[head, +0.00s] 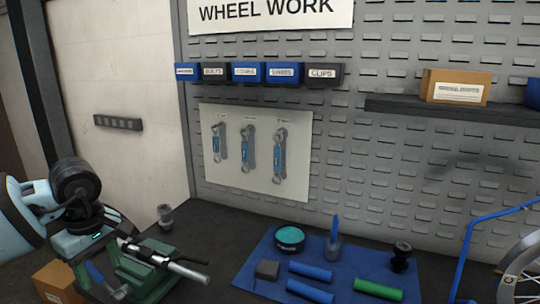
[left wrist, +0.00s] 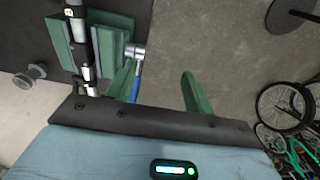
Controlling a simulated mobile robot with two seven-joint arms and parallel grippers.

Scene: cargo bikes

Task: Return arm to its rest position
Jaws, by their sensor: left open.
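My left gripper (head: 108,262) reaches in from the left in the head view, beside the green vise (head: 150,270). In the left wrist view its two green fingers (left wrist: 160,88) are spread apart, with bare floor between them. A tool with a blue handle and a silver head (left wrist: 135,68) shows close to the left finger; I cannot tell if they touch. Its blue part also shows in the head view (head: 95,272). A black and silver rod-like part (head: 165,259) lies across the vise. My right gripper is not in view.
A blue mat (head: 250,282) holds blue and green grips, a teal-topped tin and other small parts. A grey spool (head: 165,216) stands behind the vise. A cardboard box (head: 58,283) is at lower left. A bicycle wheel (head: 522,270) is at right. Wrenches hang on the wall board (head: 295,155).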

